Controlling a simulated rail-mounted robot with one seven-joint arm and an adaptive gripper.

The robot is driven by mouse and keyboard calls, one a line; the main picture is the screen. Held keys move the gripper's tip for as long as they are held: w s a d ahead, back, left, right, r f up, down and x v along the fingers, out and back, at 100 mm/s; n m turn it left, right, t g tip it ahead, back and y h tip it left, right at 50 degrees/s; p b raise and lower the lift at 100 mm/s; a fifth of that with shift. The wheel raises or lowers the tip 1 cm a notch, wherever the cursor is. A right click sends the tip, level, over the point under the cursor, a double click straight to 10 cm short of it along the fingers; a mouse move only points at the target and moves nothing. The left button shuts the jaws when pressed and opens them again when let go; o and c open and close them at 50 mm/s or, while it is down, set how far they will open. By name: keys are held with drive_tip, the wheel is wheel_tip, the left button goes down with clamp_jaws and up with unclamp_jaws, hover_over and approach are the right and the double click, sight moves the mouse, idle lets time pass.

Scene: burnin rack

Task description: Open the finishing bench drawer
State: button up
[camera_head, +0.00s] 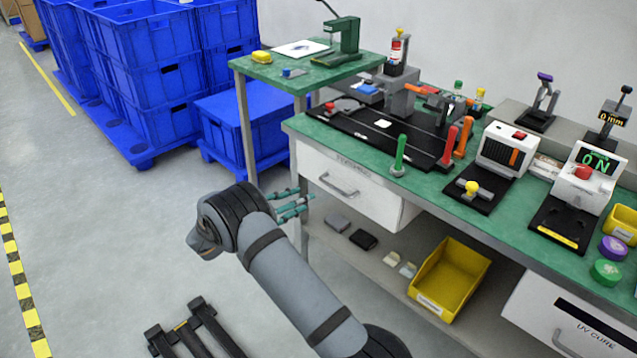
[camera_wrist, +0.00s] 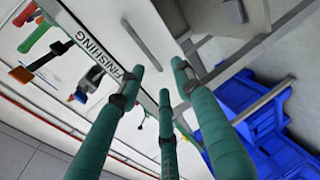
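The finishing bench drawer (camera_head: 375,207) is a white front under the left end of the green bench top in the head view. It looks shut, with a grey bar handle (camera_head: 338,185) on its front. In the wrist view the FINISHING label (camera_wrist: 92,52) is seen aslant, with a dark bar, probably the handle (camera_wrist: 141,45), beside it. My gripper (camera_head: 300,203) has teal fingers and is left of the drawer front in the head view, apart from the handle. In the wrist view its fingers (camera_wrist: 157,82) are spread with nothing between them.
A green side table (camera_head: 290,82) on a grey leg stands left of the bench. Blue crates (camera_head: 160,60) are stacked behind. A lower shelf holds a yellow bin (camera_head: 448,277) and small flat items. The UV CURE drawer (camera_head: 560,320) is at right. The floor at left is mostly clear.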

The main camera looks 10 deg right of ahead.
sight(335, 188)
drive_tip(key=w+d, duration=0.1)
drive_tip(key=d, duration=0.2)
drive_tip(key=w+d+m, duration=0.1)
drive_tip(key=d, duration=0.2)
drive_tip(key=w+d+m+h, duration=0.1)
drive_tip(key=w+d, duration=0.1)
drive_tip(key=d, duration=0.2)
drive_tip(key=shift+f+b, duration=0.3)
drive_tip(key=c, duration=0.3)
clamp_jaws()
idle(0.3)
